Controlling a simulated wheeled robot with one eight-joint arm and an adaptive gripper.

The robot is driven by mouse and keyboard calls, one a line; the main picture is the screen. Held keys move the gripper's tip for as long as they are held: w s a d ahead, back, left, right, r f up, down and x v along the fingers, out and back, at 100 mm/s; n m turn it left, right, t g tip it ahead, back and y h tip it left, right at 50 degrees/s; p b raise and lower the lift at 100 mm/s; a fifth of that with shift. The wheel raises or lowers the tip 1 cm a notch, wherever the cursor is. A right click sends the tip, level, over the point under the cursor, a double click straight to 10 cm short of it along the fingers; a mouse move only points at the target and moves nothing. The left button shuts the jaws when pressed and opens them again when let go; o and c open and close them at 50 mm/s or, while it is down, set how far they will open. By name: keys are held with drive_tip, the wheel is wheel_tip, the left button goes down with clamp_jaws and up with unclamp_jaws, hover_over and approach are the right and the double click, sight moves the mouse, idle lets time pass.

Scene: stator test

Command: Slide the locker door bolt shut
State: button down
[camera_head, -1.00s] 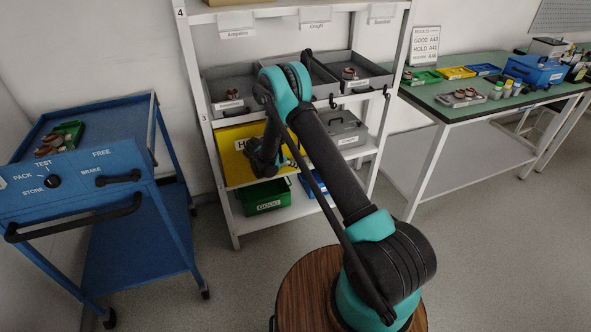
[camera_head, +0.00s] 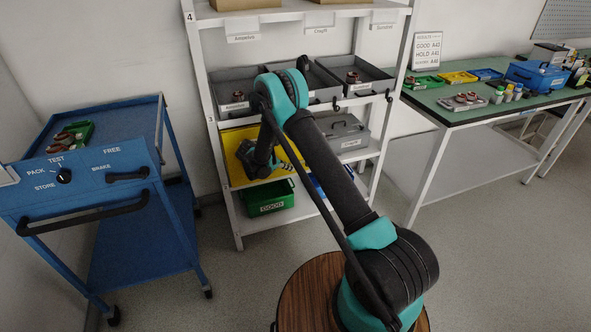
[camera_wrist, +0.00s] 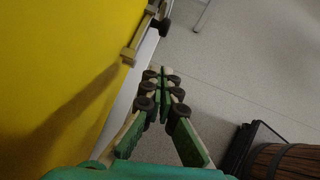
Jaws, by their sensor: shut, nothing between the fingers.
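The yellow locker door (camera_head: 230,140) is on the shelf unit, below the grey trays. It fills the left of the wrist view (camera_wrist: 60,60). A tan bolt bar (camera_wrist: 137,42) lies along the door's edge in the wrist view, with a dark part (camera_wrist: 163,22) at its upper end. My gripper (camera_wrist: 164,72) is shut and empty, its fingertips beside the door edge and below the bolt in the picture, apart from it. In the head view my gripper (camera_head: 256,165) is in front of the door and hides part of it. The bolt cannot be made out there.
A green GOOD bin (camera_head: 268,200) sits on the shelf below the door, and a grey case (camera_head: 347,136) stands to its right. A blue trolley (camera_head: 95,185) is at left and a green-topped bench (camera_head: 450,110) at right. Open floor shows between them.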

drive_tip(key=v, duration=0.7)
drive_tip(key=shift+a, duration=0.1)
drive_tip(key=s+d+r+m+g+y, duration=0.2)
drive_tip(key=s+d+r+m+y, duration=0.2)
drive_tip(key=s+d+r+m, duration=0.95)
drive_tip(key=s+d+r+m+y, duration=0.1)
drive_tip(key=s+d+m, duration=0.2)
drive_tip(key=s, duration=0.5)
drive_tip(key=s+d+m+t+y, duration=0.1)
drive_tip(key=s+d+m+y, duration=0.1)
drive_tip(key=s, duration=0.6)
drive_tip(key=s+d+r+m+y, duration=0.1)
drive_tip(key=s+d+m, duration=0.2)
drive_tip(key=s, duration=0.6)
drive_tip(key=shift+d+r+m+y, duration=0.3)
drive_tip(key=shift+d+r+m, duration=0.1)
drive_tip(key=shift+m, duration=0.75)
drive_tip(key=shift+s, duration=0.1)
